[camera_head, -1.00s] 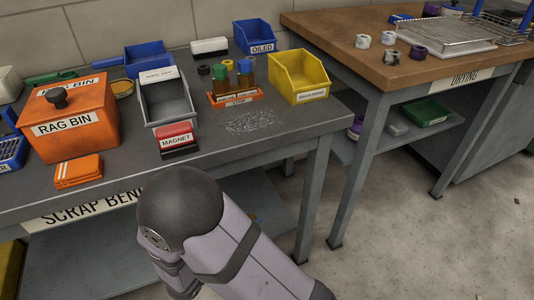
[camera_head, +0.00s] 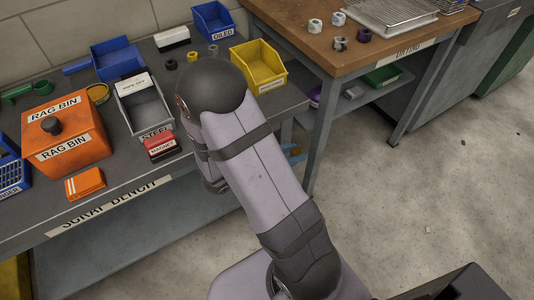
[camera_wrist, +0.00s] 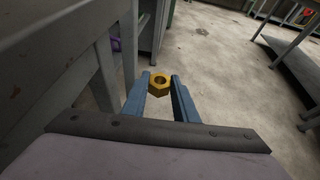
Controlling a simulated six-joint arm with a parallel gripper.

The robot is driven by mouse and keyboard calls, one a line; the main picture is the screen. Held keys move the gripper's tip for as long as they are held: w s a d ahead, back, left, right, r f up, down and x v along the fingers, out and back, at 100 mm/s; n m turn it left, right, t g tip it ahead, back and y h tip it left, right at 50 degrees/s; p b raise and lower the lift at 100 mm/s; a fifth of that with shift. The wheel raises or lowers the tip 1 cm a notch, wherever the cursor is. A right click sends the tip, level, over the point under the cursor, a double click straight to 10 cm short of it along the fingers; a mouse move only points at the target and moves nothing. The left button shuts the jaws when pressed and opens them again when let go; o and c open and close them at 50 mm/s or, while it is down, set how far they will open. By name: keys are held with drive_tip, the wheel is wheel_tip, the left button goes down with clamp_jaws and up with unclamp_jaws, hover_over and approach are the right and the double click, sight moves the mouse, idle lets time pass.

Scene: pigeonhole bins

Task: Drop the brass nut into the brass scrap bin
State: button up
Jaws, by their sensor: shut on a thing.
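A gold-coloured hexagonal brass nut (camera_wrist: 159,86) with a dark hole sits between the fingertips of my gripper (camera_wrist: 160,78) in the wrist view. The two blue fingers are shut on it, and grey floor shows beyond. A yellow open-fronted bin (camera_head: 262,58) stands at the right end of the scrap bench, just right of my arm. Its white label is too small to read. The bin's inside looks empty from here.
A grey bin labelled STEEL (camera_head: 150,108), a blue bin labelled OILED (camera_head: 213,19), a red magnet (camera_head: 161,146) and an orange rag bin (camera_head: 66,130) stand on the grey bench (camera_head: 125,188). A wooden drying table (camera_head: 303,38) stands to the right.

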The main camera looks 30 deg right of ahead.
drive_tip(key=s+d+r+m+g+p, duration=0.4)
drive_tip(key=s+d+r+g+p, duration=0.15)
drive_tip(key=s+r+p, duration=0.2)
drive_tip(key=s+r+m+g+y+p, duration=0.4)
drive_tip(key=s+r+m+g+p, duration=0.25)
drive_tip(key=s, duration=0.45)
drive_tip(key=s+a+r+m+g+y+p, duration=0.25)
drive_tip(key=s+a+m+y+p, duration=0.3)
drive_tip(key=a+m+y, duration=0.5)
drive_tip(key=w+a+m+t+y+p, duration=0.3)
drive_tip(key=w+a+m+t+y, duration=0.1)
drive_tip(key=w+a+m+y, duration=0.4)
drive_tip(key=w+a+r+m+t+y, duration=0.1)
drive_tip(key=w+a+m+t+y, duration=0.1)
drive_tip(key=w+m+t, duration=0.65)
drive_tip(key=w+a+r+m+t+y, duration=0.1)
drive_tip(key=w+m+t+y, duration=0.2)
drive_tip(key=w, duration=1.1)
drive_tip(key=w+d+r+m+t+h, duration=0.2)
drive_tip(key=w+d+m+t+h, duration=0.3)
drive_tip(key=w+d+m+h, duration=0.2)
drive_tip(key=w+d+r+m+t+h, duration=0.3)
drive_tip(key=w+d+m+t+h, duration=0.3)
drive_tip(key=d, duration=0.6)
drive_tip(key=w+m+h, duration=0.1)
drive_tip(key=w, duration=0.1)
drive_tip(key=shift+w+r+m, duration=0.3)
drive_tip(key=shift+r+m, duration=0.05)
